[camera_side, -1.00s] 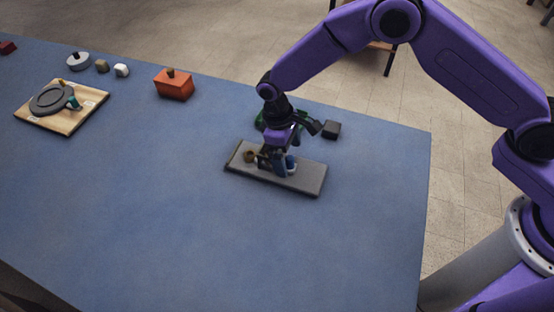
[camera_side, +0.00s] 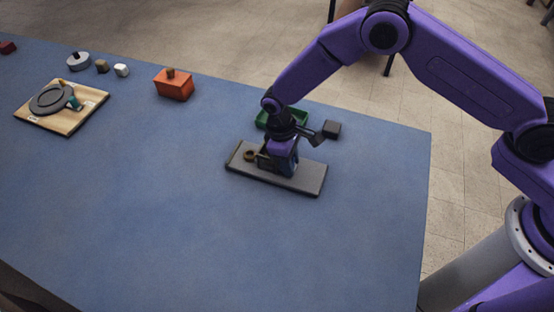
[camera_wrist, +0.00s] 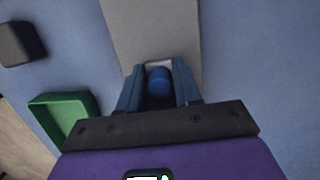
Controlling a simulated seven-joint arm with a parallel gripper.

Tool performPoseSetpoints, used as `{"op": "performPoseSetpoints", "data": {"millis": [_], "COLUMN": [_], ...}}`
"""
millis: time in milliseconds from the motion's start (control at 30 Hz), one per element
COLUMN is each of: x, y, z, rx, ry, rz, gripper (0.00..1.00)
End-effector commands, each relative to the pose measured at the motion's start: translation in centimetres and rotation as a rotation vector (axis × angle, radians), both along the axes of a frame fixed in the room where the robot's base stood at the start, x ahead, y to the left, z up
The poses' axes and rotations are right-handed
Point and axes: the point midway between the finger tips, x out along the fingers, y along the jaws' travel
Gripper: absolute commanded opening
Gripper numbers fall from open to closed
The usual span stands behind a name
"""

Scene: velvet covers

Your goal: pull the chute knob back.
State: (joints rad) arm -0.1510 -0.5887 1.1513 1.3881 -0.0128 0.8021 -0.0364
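The chute is a long grey-brown board (camera_side: 302,180) lying on the blue table, with a small brass-coloured ring (camera_side: 249,156) near its left end. It also shows in the wrist view (camera_wrist: 150,28). The blue rounded knob (camera_wrist: 159,82) stands between the two fingers of my gripper (camera_wrist: 159,88) in the wrist view. The fingers flank it closely on both sides; I cannot tell whether they press on it. In the side view my gripper (camera_side: 281,166) is low over the board and hides the knob.
A green open tray (camera_side: 296,118) and a dark block (camera_side: 332,129) stand just behind the board. An orange box (camera_side: 174,86), a wooden board with a grey disc (camera_side: 66,126) and small blocks lie farther left. The front table is clear.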

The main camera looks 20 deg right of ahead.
Motion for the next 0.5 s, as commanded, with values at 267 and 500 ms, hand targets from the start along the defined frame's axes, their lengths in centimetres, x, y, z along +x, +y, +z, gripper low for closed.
{"op": "performPoseSetpoints", "data": {"millis": [267, 500], "x": [-0.20, -0.94], "y": [-0.16, -0.86], "z": [0.03, 0.02], "rx": [-0.001, -0.001], "ry": [0.001, 0.001], "rz": [0.000, 0.000], "gripper": [0.17, 0.17]}}
